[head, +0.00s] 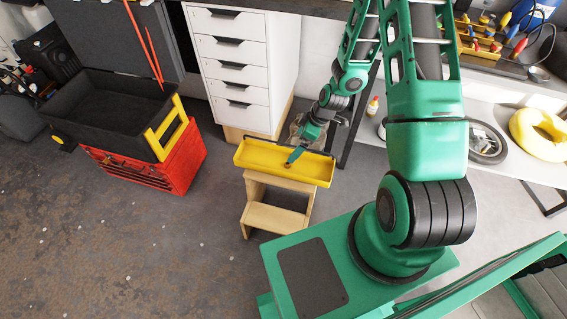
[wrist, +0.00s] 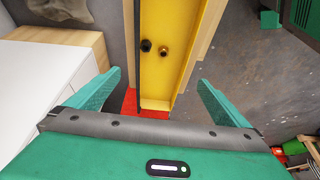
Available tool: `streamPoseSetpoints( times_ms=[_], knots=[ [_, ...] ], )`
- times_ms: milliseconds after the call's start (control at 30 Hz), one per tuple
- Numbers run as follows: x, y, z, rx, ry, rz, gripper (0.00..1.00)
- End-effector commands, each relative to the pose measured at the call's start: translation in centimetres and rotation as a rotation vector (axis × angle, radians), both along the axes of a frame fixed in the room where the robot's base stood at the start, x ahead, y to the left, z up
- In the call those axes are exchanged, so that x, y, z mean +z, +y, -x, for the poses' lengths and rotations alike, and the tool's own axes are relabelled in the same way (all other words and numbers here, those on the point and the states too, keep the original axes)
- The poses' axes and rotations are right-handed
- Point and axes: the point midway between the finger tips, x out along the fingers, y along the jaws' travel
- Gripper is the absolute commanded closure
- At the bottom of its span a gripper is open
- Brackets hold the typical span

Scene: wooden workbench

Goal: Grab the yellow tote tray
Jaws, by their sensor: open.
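The yellow tote tray (head: 262,160) is a long, shallow, open-topped box on top of a small wooden step stool (head: 268,218). In the wrist view the tray (wrist: 181,70) runs away from me, between my two fingers. Two small dark and brass-coloured round items (wrist: 154,49) lie inside it. My gripper (head: 298,152) is at the tray in the head view, over its far side. In the wrist view my gripper (wrist: 160,92) is open, with one green finger on each side of the tray's near end. I cannot tell whether either finger touches it.
A white drawer cabinet (head: 232,60) stands close behind the tray. A red crate (head: 170,165) with a black bin (head: 110,105) on it stands to the left. A shelf with a yellow ring (head: 540,135) is at right.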

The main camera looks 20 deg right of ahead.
Motion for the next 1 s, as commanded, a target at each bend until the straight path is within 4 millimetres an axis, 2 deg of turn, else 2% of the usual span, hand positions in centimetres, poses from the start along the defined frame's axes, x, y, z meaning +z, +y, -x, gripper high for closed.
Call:
streamPoseSetpoints(
  times_ms=[500, 767, 1000],
  knots=[
    [-5.6, 2.2, -1.2, 0.021, -0.016, -0.012, 0.0],
    [-7.0, 2.6, -1.4, 0.019, -0.015, -0.011, 0.0],
    [-9.9, 3.3, -1.9, 0.019, -0.016, -0.012, 0.0]
  ],
)
